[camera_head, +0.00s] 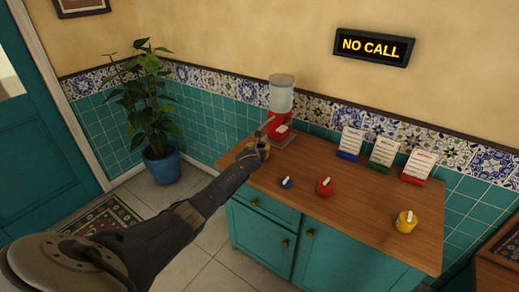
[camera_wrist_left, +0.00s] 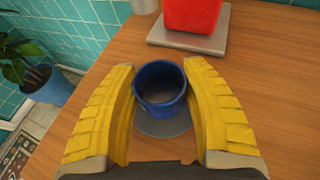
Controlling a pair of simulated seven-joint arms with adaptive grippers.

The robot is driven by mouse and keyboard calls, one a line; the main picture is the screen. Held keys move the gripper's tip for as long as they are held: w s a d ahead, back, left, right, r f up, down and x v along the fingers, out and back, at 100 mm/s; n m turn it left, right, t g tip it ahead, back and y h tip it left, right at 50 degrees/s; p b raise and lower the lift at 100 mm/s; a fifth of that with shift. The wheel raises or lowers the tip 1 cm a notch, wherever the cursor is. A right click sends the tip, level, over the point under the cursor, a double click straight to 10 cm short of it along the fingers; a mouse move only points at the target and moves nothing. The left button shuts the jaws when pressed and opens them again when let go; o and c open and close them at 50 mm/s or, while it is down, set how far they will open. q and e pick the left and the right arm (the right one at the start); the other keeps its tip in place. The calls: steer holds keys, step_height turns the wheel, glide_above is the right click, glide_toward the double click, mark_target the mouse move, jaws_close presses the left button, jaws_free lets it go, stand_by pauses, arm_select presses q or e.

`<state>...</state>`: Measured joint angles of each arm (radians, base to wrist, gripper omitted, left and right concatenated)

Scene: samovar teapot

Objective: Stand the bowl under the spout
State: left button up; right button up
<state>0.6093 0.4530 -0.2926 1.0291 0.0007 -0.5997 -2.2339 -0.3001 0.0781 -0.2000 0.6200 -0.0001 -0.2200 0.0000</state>
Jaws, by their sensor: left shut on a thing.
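The small blue bowl (camera_wrist_left: 160,88) is upright between the yellow fingers of my left gripper (camera_wrist_left: 160,100), which is shut on it. A flat grey disc (camera_wrist_left: 162,128) shows beneath the bowl; I cannot tell whether the bowl touches it. In the head view my left gripper (camera_head: 262,150) is at the left end of the counter, in front of the red dispenser (camera_head: 279,129) with its clear tank (camera_head: 281,97). The dispenser's red body (camera_wrist_left: 192,14) stands on a grey base (camera_wrist_left: 190,40), beyond the bowl and to its right. The spout is not clearly visible.
A grey metal cylinder (camera_wrist_left: 145,6) stands just beyond the bowl. On the wooden counter (camera_head: 350,210) are small blue (camera_head: 286,183), red (camera_head: 325,186) and yellow (camera_head: 405,222) pots. Three cards, including a green-based one (camera_head: 384,153), stand at the back. A plant (camera_head: 150,105) is left of the counter.

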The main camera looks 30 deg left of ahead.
arm_select(q)
steer(key=o, duration=1.3)
steer(key=shift+r, duration=0.1)
steer(key=shift+v, duration=5.95)
